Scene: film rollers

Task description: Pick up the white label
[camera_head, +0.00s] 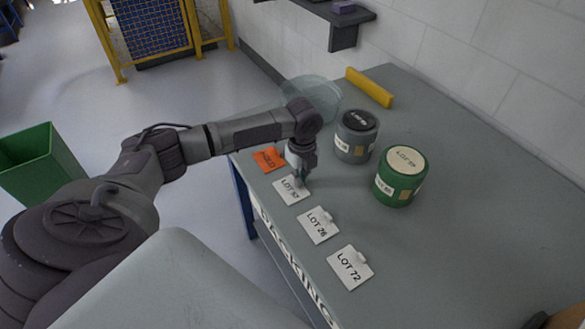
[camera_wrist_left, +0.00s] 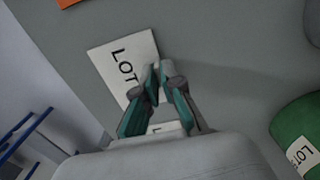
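Three white labels lie in a row along the table's near-left edge: one reading LOT with a number partly unclear (camera_head: 288,193), one reading LOT 26 (camera_head: 319,227) and one reading LOT 72 (camera_head: 350,268). Each has a small raised tab on one edge. My left gripper (camera_head: 299,181) is down at the tab of the farthest white label. In the left wrist view its fingertips (camera_wrist_left: 157,75) come together at that label's edge (camera_wrist_left: 118,55), apparently pinching the tab, which they mostly hide. The label appears flat on the table. My right gripper does not show.
An orange label (camera_head: 268,159) lies just beyond the held one. A grey jar (camera_head: 355,137) and a green jar (camera_head: 399,177) stand to the right. A yellow bar (camera_head: 369,87) lies at the back.

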